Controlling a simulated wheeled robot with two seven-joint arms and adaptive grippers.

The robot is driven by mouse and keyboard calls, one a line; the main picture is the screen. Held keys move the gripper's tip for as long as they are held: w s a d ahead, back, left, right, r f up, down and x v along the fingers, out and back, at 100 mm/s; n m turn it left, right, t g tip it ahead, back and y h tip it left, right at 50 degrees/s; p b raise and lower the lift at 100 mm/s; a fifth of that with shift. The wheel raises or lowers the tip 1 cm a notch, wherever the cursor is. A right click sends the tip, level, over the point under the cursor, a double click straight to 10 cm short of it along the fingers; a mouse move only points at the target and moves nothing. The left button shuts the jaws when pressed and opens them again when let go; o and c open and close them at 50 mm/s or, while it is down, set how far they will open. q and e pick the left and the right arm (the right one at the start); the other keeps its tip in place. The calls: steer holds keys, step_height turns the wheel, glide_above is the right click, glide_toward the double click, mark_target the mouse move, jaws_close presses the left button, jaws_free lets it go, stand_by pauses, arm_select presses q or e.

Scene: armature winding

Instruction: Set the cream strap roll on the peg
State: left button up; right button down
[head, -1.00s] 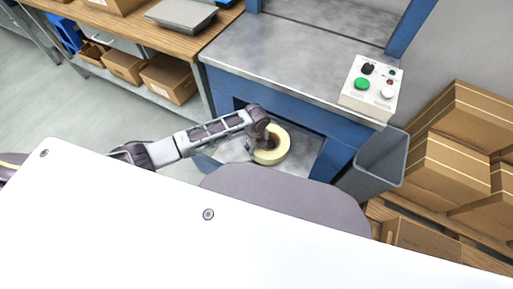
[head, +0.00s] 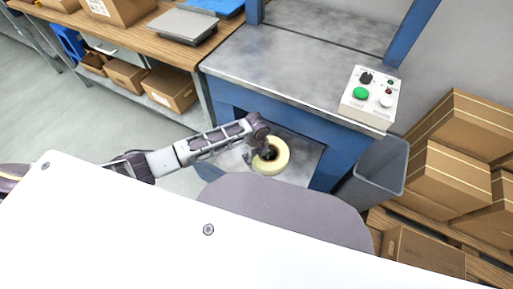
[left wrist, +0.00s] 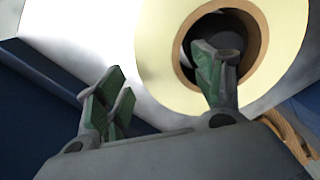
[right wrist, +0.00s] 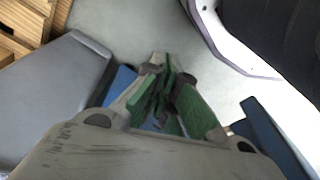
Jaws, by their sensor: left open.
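The cream strap roll (head: 281,164) lies at the low metal plate of the blue machine, its dark core facing up. My left gripper (head: 262,147) is over its left part. In the left wrist view the roll (left wrist: 160,52) fills the top right. There my left gripper (left wrist: 165,90) is open, with one green-padded finger at the core opening and the others outside the roll's rim. A grey rounded shape shows inside the core; I cannot tell whether it is the peg. My right gripper (right wrist: 165,85) shows only in the right wrist view, empty, its fingertips close together.
The machine's metal worktop (head: 290,68) carries a control box (head: 371,96) with buttons. A grey bin (head: 372,172) stands right of the machine, near stacked cartons (head: 445,180). A wooden bench (head: 130,38) with boxes is at the left.

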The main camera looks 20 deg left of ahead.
arm_select(q)
steer(key=shift+r, duration=0.95)
step_height(320, 180, up, 2)
steer(key=shift+r+p, duration=0.15)
steer(key=shift+p, duration=0.35)
steer(key=shift+r+p, duration=0.45)
steer(key=shift+r, duration=1.1)
steer(key=shift+r+p, duration=0.65)
steer(key=shift+r, duration=2.15)
arm_select(e)
step_height(320, 180, down, 9)
steer(key=s+d, duration=0.2)
steer(key=d, duration=0.1)
steer(key=shift+t, duration=0.4)
steer(key=shift+d, duration=0.1)
